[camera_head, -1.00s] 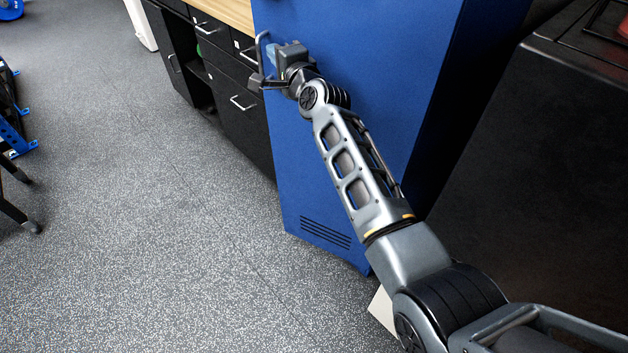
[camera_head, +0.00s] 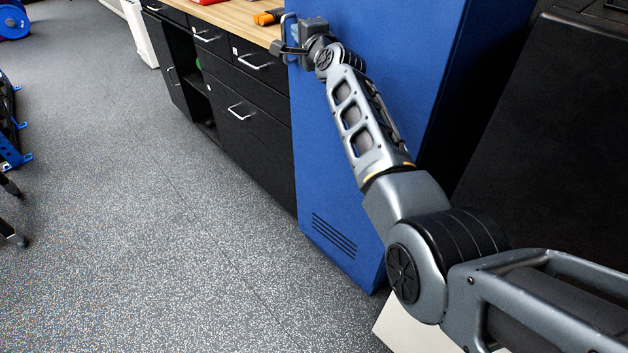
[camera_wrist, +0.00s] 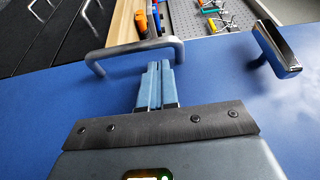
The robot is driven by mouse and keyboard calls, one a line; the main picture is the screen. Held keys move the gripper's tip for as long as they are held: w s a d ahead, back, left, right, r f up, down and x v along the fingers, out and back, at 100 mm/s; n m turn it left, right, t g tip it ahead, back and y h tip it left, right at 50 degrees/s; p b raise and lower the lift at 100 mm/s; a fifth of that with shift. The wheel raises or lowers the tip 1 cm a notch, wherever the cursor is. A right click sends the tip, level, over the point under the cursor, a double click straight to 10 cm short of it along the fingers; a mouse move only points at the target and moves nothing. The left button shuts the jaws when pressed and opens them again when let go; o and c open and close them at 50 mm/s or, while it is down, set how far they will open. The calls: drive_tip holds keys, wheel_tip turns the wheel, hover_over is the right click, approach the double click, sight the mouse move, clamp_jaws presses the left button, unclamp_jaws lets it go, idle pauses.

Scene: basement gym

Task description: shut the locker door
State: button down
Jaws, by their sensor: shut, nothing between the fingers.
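The blue locker door (camera_head: 335,165) stands at the centre of the head view, with vent slots low on it. A silver bar handle (camera_head: 285,22) is at its upper left edge; the handle also shows in the wrist view (camera_wrist: 125,48). My gripper (camera_wrist: 159,66) is shut and empty, its two pale blue fingers side by side. The fingers reach to the handle's bar in the wrist view; I cannot tell whether they touch it. In the head view my gripper (camera_head: 297,31) is close to the door's upper left, fingertips partly hidden. I cannot tell how far the door is ajar.
A black drawer cabinet (camera_head: 255,120) with a wooden top (camera_head: 235,18) stands left of the locker. Orange-handled tools (camera_head: 268,17) lie on top. A black box-like unit (camera_head: 540,130) is at the right.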

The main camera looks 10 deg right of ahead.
drive_tip(key=shift+w+d+b, duration=0.85)
drive_tip(key=shift+d+b, duration=0.05)
drive_tip(key=shift+d, duration=0.1)
